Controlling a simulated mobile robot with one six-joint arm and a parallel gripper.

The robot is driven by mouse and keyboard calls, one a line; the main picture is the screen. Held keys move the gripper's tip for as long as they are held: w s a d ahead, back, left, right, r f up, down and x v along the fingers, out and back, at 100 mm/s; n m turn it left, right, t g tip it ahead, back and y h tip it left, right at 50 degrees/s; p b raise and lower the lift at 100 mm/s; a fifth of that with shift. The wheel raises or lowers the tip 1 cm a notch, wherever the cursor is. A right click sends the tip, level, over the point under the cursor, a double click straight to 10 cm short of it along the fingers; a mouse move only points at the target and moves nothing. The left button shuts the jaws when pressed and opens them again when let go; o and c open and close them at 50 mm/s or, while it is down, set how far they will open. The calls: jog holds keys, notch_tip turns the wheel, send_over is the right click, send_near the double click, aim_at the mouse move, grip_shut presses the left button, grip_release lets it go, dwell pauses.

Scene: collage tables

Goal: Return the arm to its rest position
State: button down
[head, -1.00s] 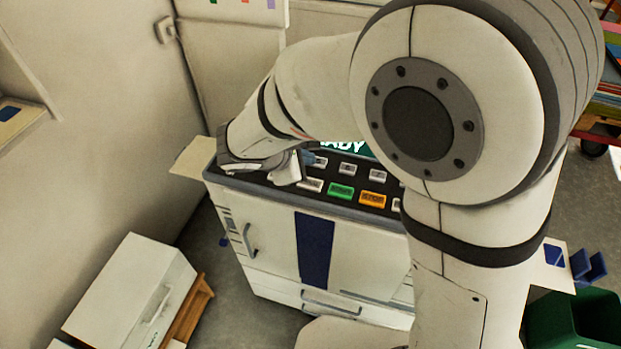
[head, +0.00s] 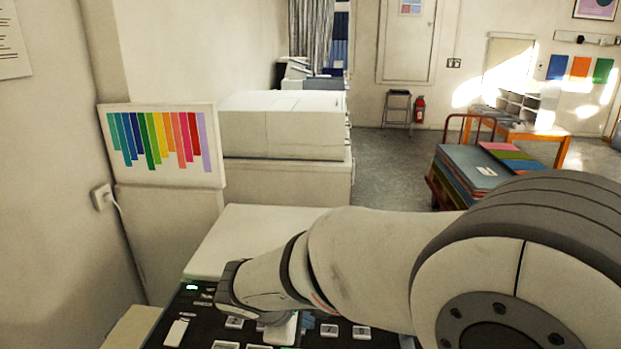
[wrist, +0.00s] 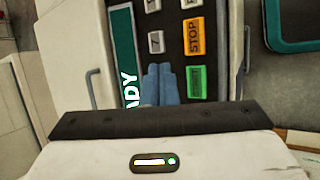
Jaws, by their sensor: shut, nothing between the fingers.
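My gripper (wrist: 159,72) shows in the wrist view as two blue fingers pressed together with nothing between them. It is over the dark control panel (head: 199,327) of a white machine. In the wrist view the fingers lie beside the orange STOP button (wrist: 194,37) and the green button (wrist: 196,82); I cannot tell whether they touch the panel. A green screen (wrist: 123,50) ending in "ADY" is left of them. In the head view my arm reaches in from the right, bent low over the panel, hiding part of it; only a bit of blue finger shows.
A wall with a socket (head: 101,197) and a colour-chart board (head: 162,146) stand close at left. A white machine (head: 284,124) is behind. A cart (head: 470,172) with coloured sheets is at right. Open floor (head: 392,160) lies at the back middle.

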jog(key=s+d+r+m+g+y, duration=0.1)
jog(key=s+d+r+m+y, duration=0.1)
jog(key=s+d+m, duration=0.4)
jog(key=s+d+r+m+g+y, duration=0.1)
jog(key=s+d+r+m+y, duration=0.1)
jog(key=s+d+m, duration=0.4)
jog(key=shift+s+d+r+m+y, duration=0.3)
jog(key=shift+d+m+y, duration=0.2)
jog(key=shift+d+m, duration=1.65)
jog(key=shift+d+n, duration=0.35)
